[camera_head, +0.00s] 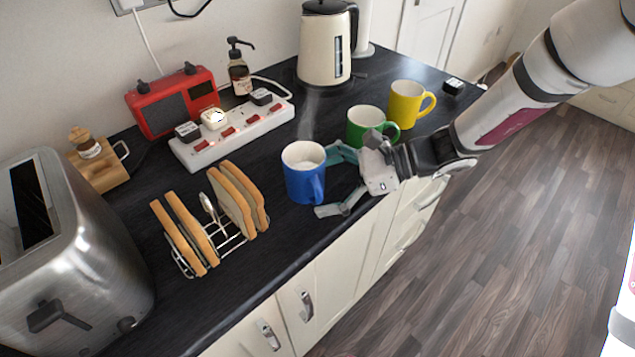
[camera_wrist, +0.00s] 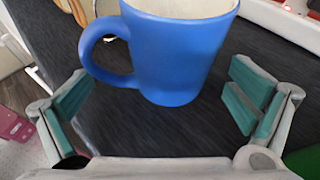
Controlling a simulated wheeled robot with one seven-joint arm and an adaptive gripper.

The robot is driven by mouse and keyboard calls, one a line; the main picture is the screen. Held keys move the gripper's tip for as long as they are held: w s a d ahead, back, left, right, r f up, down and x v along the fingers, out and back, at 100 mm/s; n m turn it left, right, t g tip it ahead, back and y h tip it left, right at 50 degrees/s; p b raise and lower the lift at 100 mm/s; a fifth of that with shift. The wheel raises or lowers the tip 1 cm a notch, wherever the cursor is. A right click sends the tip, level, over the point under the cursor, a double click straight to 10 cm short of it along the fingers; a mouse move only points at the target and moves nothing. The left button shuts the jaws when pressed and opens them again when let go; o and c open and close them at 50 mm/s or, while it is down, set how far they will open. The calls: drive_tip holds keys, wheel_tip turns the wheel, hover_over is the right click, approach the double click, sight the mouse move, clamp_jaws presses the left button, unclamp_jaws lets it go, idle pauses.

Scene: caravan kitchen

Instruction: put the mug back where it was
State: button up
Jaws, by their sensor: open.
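A blue mug (camera_head: 303,177) with a pale inside stands upright on the dark counter (camera_head: 277,234). Its handle faces the front edge of the counter. My gripper (camera_head: 335,182) is open, just right of the blue mug, with its fingers pointing toward it. In the wrist view the blue mug (camera_wrist: 178,52) stands ahead, between and beyond the spread fingertips of my gripper (camera_wrist: 160,105). Neither finger appears to touch it. A green mug (camera_head: 366,124) and a yellow mug (camera_head: 407,104) stand behind my gripper, to the right.
A toast rack (camera_head: 226,244) with toast stands left of the blue mug, beside a steel toaster (camera_head: 85,262). A white power strip (camera_head: 240,132), a red radio (camera_head: 172,101), a soap bottle (camera_head: 239,72) and a kettle (camera_head: 325,48) stand behind. The counter's front edge is close.

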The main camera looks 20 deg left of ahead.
drive_tip(key=v, duration=1.1)
drive_tip(key=shift+r, duration=0.1)
drive_tip(key=s+d+r+n+t+h, duration=0.3)
drive_tip(key=s+d, duration=0.3)
drive_tip(key=d, duration=0.3)
drive_tip(key=s+d+r+n+t+h, duration=0.3)
drive_tip(key=s+d+r+n+h, duration=0.2)
drive_tip(key=d, duration=0.4)
drive_tip(key=s+d+r+n+t+h, duration=0.2)
drive_tip(key=s+d+r+n+h, duration=0.2)
drive_tip(key=s+d, duration=0.5)
drive_tip(key=shift+n+t+h, duration=0.3)
drive_tip(key=shift+n+t, duration=0.1)
drive_tip(key=shift+n, duration=0.3)
